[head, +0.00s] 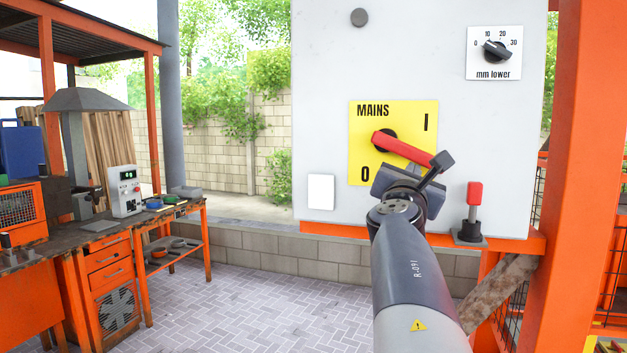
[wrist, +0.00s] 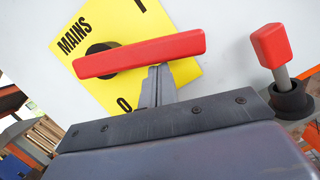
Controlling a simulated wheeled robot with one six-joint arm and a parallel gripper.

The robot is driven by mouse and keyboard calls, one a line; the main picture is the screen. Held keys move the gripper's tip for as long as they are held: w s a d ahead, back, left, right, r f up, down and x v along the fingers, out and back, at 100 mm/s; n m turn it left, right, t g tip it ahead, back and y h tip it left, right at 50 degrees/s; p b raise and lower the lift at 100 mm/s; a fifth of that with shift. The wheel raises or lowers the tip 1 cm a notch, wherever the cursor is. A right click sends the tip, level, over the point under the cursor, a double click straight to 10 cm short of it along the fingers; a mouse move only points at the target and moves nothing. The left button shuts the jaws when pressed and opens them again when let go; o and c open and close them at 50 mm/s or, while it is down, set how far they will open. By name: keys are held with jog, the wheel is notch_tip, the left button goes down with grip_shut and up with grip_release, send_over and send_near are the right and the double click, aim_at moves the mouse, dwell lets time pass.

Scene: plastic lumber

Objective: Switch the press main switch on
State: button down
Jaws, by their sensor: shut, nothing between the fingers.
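The press main switch is a red bar handle (head: 404,149) on a black hub (head: 383,137), on a yellow plate (head: 360,148) marked MAINS. The handle slants down to the right in the head view, with the I mark above its right part and the 0 mark at lower left. In the wrist view the red handle (wrist: 140,54) crosses above my gripper (wrist: 158,72). My gripper is shut and empty, its fingertips right at the handle's lower edge; whether they touch I cannot tell. My gripper (head: 438,163) partly covers the plate's lower right in the head view.
A red-topped lever (head: 474,193) stands on a black base right of the plate, close to my gripper; it also shows in the wrist view (wrist: 270,45). A "mm lower" dial (head: 495,50) is at upper right. An orange post (head: 580,180) stands at right. A workbench (head: 100,240) is at left.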

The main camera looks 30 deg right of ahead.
aim_at(423, 157)
jog(key=shift+s+d+r+n+p, duration=0.25)
jog(key=shift+s+r+n, duration=0.15)
jog(key=shift+r, duration=0.25)
jog(key=shift+s+d+r+n+p, duration=0.25)
jog(key=shift+r+n, duration=0.25)
jog(key=shift+r, duration=0.1)
